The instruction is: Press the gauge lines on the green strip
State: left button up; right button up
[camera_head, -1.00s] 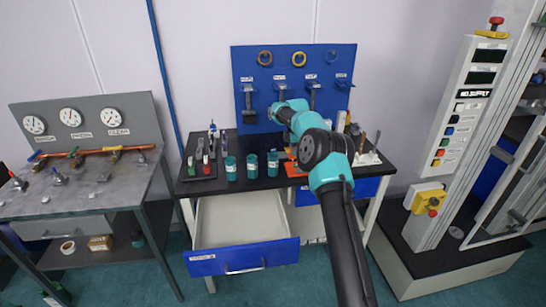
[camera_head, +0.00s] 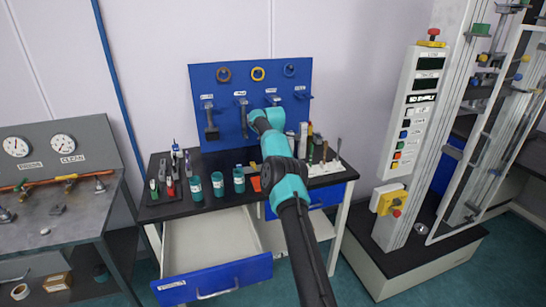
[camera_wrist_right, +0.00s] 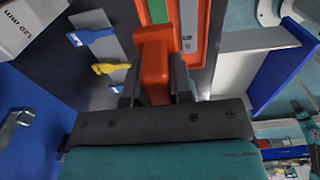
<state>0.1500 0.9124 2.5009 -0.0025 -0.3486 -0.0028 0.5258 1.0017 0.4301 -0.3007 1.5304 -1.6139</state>
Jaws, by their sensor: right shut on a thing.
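In the right wrist view my right gripper (camera_wrist_right: 155,92) is shut on an orange block-like tool (camera_wrist_right: 155,62). Beyond it lies an orange board (camera_wrist_right: 213,25) with a grey scale strip (camera_wrist_right: 190,28). A green strip (camera_wrist_right: 157,10) shows at the top edge, just beyond the held tool. I cannot tell whether the tool touches it. In the head view the orange board (camera_head: 255,184) is mostly hidden behind my right arm, and my right gripper's fingers are hidden too. My left gripper is not in view.
Teal cups (camera_head: 217,184) stand on the black bench. An open drawer (camera_head: 215,275) juts out below. A blue tool panel (camera_head: 225,100) stands behind; the control column (camera_head: 410,115) is right.

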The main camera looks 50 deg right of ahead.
jog(key=shift+f, duration=0.15)
jog(key=shift+f, duration=2.8)
jog(key=shift+f, duration=0.6)
jog(key=shift+r, duration=3.55)
jog(key=shift+a, duration=0.1)
